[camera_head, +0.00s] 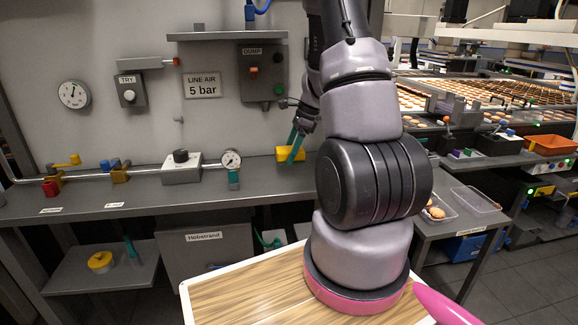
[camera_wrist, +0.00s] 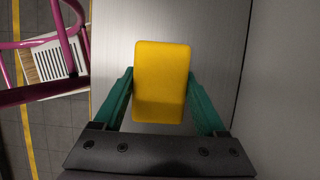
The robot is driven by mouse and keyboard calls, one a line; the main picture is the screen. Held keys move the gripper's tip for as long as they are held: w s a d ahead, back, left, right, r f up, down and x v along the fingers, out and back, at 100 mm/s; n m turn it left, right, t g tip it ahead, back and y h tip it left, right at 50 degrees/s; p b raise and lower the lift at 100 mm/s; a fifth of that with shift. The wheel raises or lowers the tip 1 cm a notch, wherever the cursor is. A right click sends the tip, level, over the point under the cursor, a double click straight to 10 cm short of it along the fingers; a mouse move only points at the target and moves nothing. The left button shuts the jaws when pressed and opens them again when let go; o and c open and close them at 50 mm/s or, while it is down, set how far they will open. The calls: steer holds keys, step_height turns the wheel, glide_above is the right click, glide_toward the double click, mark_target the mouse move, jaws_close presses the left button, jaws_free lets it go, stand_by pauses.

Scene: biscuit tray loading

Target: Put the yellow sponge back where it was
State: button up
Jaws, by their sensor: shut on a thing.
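The yellow sponge (camera_head: 284,154) is a rounded yellow block at the grey counter (camera_head: 120,203), near the counter's right part in the head view. My gripper (camera_head: 294,150) has green fingers that point down at it. In the wrist view the sponge (camera_wrist: 161,82) lies between the two green fingers of my gripper (camera_wrist: 161,97), one finger against each side. The gripper is shut on it. The grey counter surface (camera_wrist: 112,60) shows behind the sponge. I cannot tell whether the sponge touches the counter.
A white valve box (camera_head: 181,172), a gauge (camera_head: 231,160) and pipe fittings stand on the counter to the left. The DUMP box (camera_head: 262,72) hangs on the wall above. A yellow round thing (camera_head: 100,262) lies on the lower shelf (camera_head: 75,275). The counter between gauge and sponge looks clear.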

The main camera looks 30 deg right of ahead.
steer(key=shift+f, duration=2.35)
steer(key=o, duration=1.4)
steer(key=shift+r, duration=0.1)
steer(key=v, duration=1.2)
step_height(320, 180, up, 15)
steer(key=n+t, duration=0.2)
steer(key=n, duration=0.6)
glide_above(290, 173)
steer(key=s+a, duration=0.6)
steer(key=s, duration=0.2)
steer(key=s+a+r+n+t+h, duration=0.1)
steer(key=s+a+r+n+t, duration=0.1)
steer(key=s, duration=0.4)
steer(key=s+a+r+n+t+h, duration=0.1)
steer(key=s+a+r+n+t, duration=0.1)
steer(key=s+a+r+n, duration=0.3)
steer(key=shift+s+a+r+n, duration=0.25)
steer(key=shift+s+r+n, duration=0.25)
steer(key=shift+n, duration=0.6)
